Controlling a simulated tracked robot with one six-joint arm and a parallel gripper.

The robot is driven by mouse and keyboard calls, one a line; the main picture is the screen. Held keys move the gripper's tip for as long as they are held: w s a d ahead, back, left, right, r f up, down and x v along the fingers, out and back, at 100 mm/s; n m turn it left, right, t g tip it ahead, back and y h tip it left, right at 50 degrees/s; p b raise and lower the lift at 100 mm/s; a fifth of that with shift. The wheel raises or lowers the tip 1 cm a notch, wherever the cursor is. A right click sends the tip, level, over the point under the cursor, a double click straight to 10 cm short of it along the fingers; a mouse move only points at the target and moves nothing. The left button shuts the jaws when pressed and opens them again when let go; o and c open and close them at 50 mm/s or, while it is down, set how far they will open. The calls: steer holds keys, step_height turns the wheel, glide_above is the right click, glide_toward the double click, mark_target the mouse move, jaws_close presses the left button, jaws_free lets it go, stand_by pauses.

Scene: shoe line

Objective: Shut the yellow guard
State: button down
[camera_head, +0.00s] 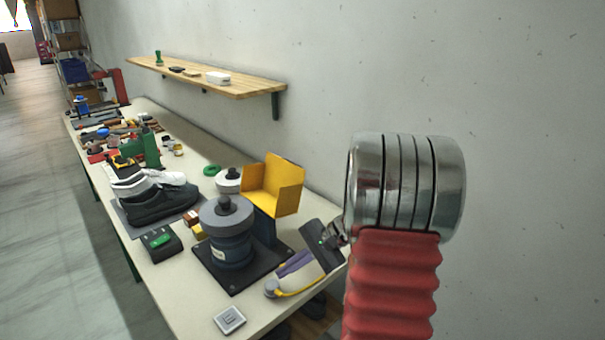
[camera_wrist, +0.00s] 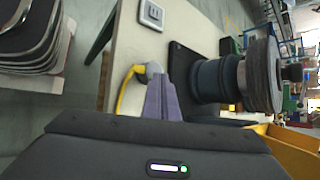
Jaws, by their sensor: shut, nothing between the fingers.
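The yellow guard (camera_head: 272,186) is a bent sheet on a dark post, standing up behind and to the right of the grey machine (camera_head: 228,232). It does not cover the machine's round body or knob. In the wrist view, part of the guard (camera_wrist: 292,148) shows at the lower right, partly hidden by my gripper's body. My gripper (camera_head: 282,270) has purple fingers, shut and empty, low over the bench to the right of the machine's black base plate. The fingers (camera_wrist: 163,82) also show in the wrist view, apart from the machine and the guard.
A yellow cable with a grey round end (camera_head: 271,288) lies by the fingers. A grey switch plate (camera_head: 229,319) is at the bench's near end. A black shoe (camera_head: 160,205) and a green-topped box (camera_head: 161,243) stand left of the machine. A wooden shelf (camera_head: 235,90) hangs on the wall.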

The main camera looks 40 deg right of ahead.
steer(key=w+d+m+t, duration=0.1)
steer(key=d, duration=0.1)
steer(key=w+d+m+t, duration=0.1)
steer(key=d, duration=0.2)
steer(key=w+d+m+t, duration=0.1)
steer(key=d, duration=0.1)
steer(key=shift+w+d+f+t+y, duration=0.2)
steer(key=shift+d+f+t+y, duration=0.1)
steer(key=shift+f, duration=0.05)
steer(key=w+d+m+t, duration=0.1)
steer(key=d, duration=0.2)
steer(key=d+r+m+t+h, duration=0.1)
steer(key=d+t, duration=0.1)
steer(key=d, duration=0.1)
steer(key=w+d+m+t, duration=0.1)
steer(key=d, duration=0.3)
steer(key=shift+w+r+m+t, duration=0.3)
steer(key=shift+w+r+t, duration=0.05)
steer(key=shift+t, duration=0.05)
steer(key=w+d+r+m+t+h, duration=0.1)
steer(key=d+r+m+t+h, duration=0.1)
steer(key=d+r+t, duration=0.3)
steer(key=d+r, duration=0.2)
steer(key=d, duration=0.1)
steer(key=shift+d+r+h, duration=0.3)
steer(key=shift+d+r, duration=0.05)
steer(key=shift+r, duration=0.05)
steer(key=shift+w, duration=0.2)
